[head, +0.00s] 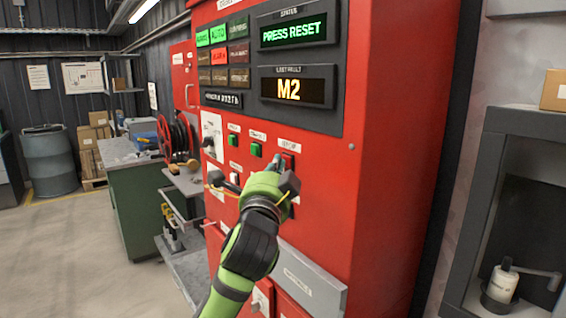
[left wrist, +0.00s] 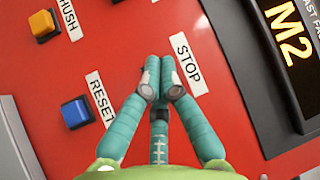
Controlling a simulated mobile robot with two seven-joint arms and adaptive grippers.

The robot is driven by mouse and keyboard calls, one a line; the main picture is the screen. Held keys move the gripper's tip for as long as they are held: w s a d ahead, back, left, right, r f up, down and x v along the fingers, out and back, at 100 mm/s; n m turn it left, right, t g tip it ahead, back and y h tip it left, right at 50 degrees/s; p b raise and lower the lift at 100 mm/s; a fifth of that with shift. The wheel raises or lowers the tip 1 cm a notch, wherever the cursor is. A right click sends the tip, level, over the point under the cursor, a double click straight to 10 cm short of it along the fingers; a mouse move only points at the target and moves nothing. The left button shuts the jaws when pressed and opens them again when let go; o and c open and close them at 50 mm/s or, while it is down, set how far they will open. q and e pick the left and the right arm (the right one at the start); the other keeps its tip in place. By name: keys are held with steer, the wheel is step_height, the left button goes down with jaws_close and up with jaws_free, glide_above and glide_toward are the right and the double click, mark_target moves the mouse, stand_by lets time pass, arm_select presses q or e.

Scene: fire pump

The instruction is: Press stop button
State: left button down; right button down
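The red pump cabinet (head: 385,150) stands in front of me with its button panel. In the left wrist view a white STOP label (left wrist: 188,64) lies just right of my left gripper's fingertips (left wrist: 160,72). The stop button itself is hidden behind the fingers there. My left gripper (head: 276,163) is shut, its teal fingers together and empty, pointing at the panel at the right end of the button rows in the head view. I cannot tell whether the tips touch the button. My right gripper is not in view.
A blue button (left wrist: 77,113) with a RESET label and an orange button (left wrist: 43,24) sit near the fingers. Green buttons (head: 255,149) show in the head view. The display (head: 292,31) reads PRESS RESET, another (head: 290,88) M2. A green workbench (head: 140,205) stands left.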

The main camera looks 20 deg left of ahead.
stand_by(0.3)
arm_select(q)
steer(key=shift+s+a, duration=0.4)
steer(key=shift+s, duration=0.35)
steer(key=shift+p, duration=0.3)
steer(key=s, duration=0.1)
steer(key=s+a, duration=0.1)
steer(key=s, duration=0.1)
steer(key=s+a+p, duration=0.1)
steer(key=shift+s+a, duration=0.15)
steer(key=shift+a, duration=0.1)
stand_by(0.3)
